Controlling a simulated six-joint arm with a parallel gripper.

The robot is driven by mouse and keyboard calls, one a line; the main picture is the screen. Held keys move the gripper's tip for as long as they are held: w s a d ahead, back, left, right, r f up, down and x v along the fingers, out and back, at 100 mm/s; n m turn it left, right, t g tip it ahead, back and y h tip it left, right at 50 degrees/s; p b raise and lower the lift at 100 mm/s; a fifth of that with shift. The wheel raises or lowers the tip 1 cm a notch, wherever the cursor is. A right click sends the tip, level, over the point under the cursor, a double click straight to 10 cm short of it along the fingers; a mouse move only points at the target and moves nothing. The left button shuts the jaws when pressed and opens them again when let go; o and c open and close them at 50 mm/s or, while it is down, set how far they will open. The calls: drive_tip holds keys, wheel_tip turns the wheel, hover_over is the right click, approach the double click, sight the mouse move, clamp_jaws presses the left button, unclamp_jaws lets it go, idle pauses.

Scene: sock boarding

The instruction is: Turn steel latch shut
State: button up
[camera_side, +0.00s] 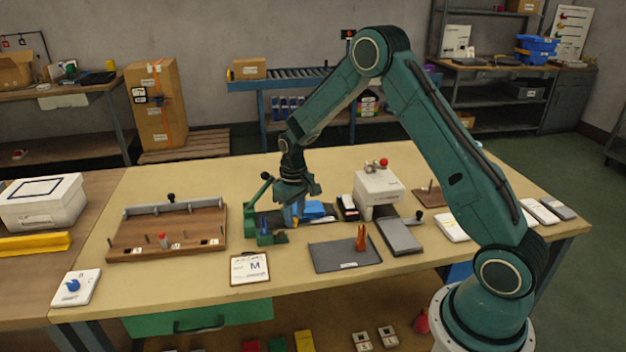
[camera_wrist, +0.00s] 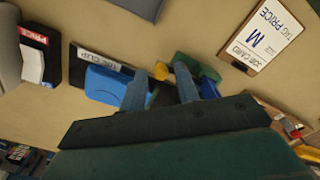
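No part is clearly recognisable as the steel latch. A grey metal bar with a black knob (camera_side: 171,198) lies along the back of the wooden peg board (camera_side: 126,236) at left. My gripper (camera_side: 292,222) points down just beside a green lever tool (camera_side: 266,238) near the table's middle. In the wrist view, the fingers of my gripper (camera_wrist: 161,76) are apart, with no object visibly clamped. A small yellow part (camera_wrist: 182,72) and the green tool (camera_wrist: 199,66) show at and beyond the fingertips. Contact cannot be told.
A blue object (camera_side: 314,209) lies right of my gripper, close to one finger in the wrist view (camera_wrist: 104,84). A job card clipboard (camera_side: 250,268), dark mat (camera_side: 345,254), grey slab (camera_side: 399,236) and white box device (camera_side: 378,187) stand nearby. Table room is clear before the peg board.

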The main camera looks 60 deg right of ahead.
sight(295, 219)
drive_tip(key=shift+o, duration=0.4)
drive_tip(key=shift+r, duration=0.1)
wheel_tip(295, 219, up, 14)
drive_tip(key=shift+f, duration=0.2)
idle(0.4)
drive_tip(key=shift+r, duration=0.1)
drive_tip(key=s+a+r+t, duration=0.1)
drive_tip(key=s+a+r, duration=0.3)
drive_tip(key=s+r, duration=0.25)
drive_tip(key=s+a+r+t, duration=0.2)
drive_tip(key=s+a+r, duration=0.1)
drive_tip(key=s+r, duration=0.4)
drive_tip(key=s+a+t, duration=0.1)
drive_tip(key=s+a, duration=0.1)
drive_tip(key=s, duration=0.6)
drive_tip(key=s+a+f+n+t, duration=0.1)
drive_tip(key=s+a, duration=0.1)
drive_tip(key=s, duration=0.6)
drive_tip(key=shift+f+t, duration=0.25)
drive_tip(key=shift+t, duration=0.05)
